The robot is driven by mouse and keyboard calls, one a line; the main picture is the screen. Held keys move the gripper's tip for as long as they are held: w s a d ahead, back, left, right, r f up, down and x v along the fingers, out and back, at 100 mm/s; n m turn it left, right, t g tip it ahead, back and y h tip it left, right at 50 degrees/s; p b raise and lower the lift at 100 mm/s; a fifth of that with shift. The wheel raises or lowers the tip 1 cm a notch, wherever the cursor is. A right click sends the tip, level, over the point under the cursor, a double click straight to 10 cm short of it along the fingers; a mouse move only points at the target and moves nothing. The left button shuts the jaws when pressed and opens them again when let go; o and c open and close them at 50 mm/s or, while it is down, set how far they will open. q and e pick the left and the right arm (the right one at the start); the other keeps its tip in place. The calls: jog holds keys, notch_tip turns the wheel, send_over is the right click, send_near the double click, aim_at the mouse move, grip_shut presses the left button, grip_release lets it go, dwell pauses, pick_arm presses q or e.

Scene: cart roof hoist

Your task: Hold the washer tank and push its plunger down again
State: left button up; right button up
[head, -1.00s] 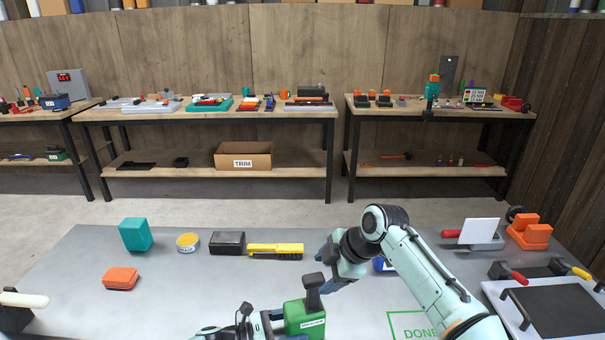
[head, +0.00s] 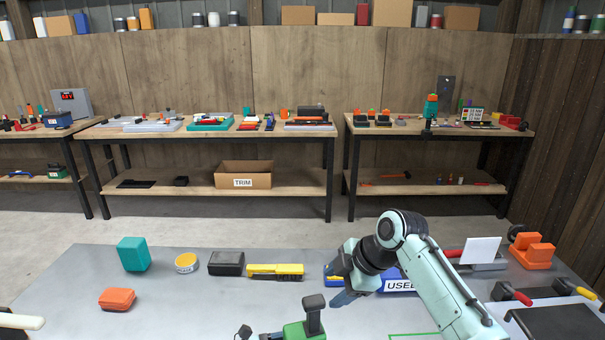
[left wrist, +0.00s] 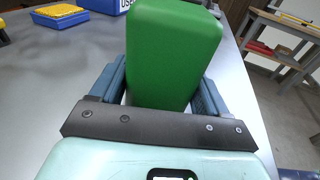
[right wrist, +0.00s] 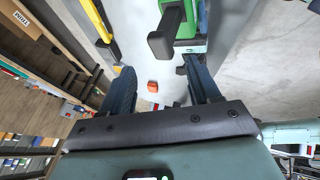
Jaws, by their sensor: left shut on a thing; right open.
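The green washer tank (head: 298,332) is at the bottom edge of the head view, its lower part cut off. Its black plunger (head: 313,312) stands up out of the top. In the left wrist view the tank (left wrist: 175,50) fills the space between the fingers of my left gripper (left wrist: 162,84), which is shut on it. My right gripper (head: 338,285) is open and empty, just right of the plunger and a little higher in the picture. In the right wrist view the plunger (right wrist: 165,38) lies beyond the open fingers, not between them.
On the grey bench are a teal box (head: 134,254), an orange case (head: 117,299), a yellow tin (head: 186,262), a black box (head: 226,263) and a yellow tool (head: 275,271). A blue "USED" bin (head: 398,285) is partly behind my right arm. Orange blocks (head: 537,255) stand at right.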

aim_at(318, 301)
jog(key=shift+x, duration=4.1)
jog(key=shift+c, duration=0.3)
jog(key=c, duration=0.7)
jog(key=shift+o, duration=0.2)
jog(key=shift+f, duration=0.15)
